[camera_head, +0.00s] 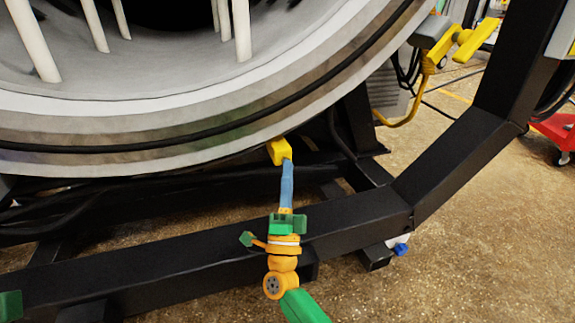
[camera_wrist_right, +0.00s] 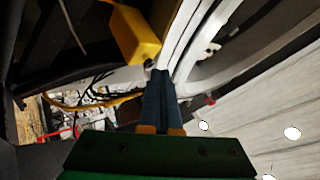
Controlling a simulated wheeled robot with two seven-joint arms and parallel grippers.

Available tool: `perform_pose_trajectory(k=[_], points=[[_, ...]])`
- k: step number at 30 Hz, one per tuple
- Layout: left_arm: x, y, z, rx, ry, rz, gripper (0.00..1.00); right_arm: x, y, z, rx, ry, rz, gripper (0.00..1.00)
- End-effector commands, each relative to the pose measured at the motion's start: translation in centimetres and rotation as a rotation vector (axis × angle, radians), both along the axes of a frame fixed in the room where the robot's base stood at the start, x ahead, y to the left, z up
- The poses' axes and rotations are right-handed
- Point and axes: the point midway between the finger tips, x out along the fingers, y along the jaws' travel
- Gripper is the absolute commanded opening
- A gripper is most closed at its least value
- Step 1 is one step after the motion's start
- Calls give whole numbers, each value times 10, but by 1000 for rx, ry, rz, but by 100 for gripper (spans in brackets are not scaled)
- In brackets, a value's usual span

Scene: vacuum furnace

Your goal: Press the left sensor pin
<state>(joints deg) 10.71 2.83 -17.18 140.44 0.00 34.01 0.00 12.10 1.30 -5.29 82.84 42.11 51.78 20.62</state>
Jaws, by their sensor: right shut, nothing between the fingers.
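A yellow sensor block (camera_head: 278,151) sits under the lower rim of the round furnace opening, and it also shows in the right wrist view (camera_wrist_right: 135,38). I cannot make out its pin clearly. My right gripper (camera_head: 287,164) has its blue fingers shut with nothing between them. Its fingertips point up at the lower end of the yellow block and lie very close to it; in the wrist view (camera_wrist_right: 160,74) I cannot tell whether they touch. A green part (camera_head: 10,306) at the lower left edge looks like part of my left gripper; its fingers do not show.
The furnace rim (camera_head: 200,150) curves overhead. A black frame beam (camera_head: 350,222) runs behind my right gripper and bends up at the right. A yellow handle fitting (camera_head: 462,42) with a yellow cable is at the upper right. Open floor (camera_head: 490,240) lies at the right.

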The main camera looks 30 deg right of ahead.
Motion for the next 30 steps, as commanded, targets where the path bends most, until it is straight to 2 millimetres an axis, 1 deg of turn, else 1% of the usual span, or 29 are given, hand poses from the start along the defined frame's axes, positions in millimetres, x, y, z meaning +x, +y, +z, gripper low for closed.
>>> perform_pose_trajectory(k=[21,30], points=[[0,0,-6,-1,0,0,50,9,-2,0,1,0,1,0],[0,0,-6,-1,0,0,50,9,-2,1,0,0,1,0]])
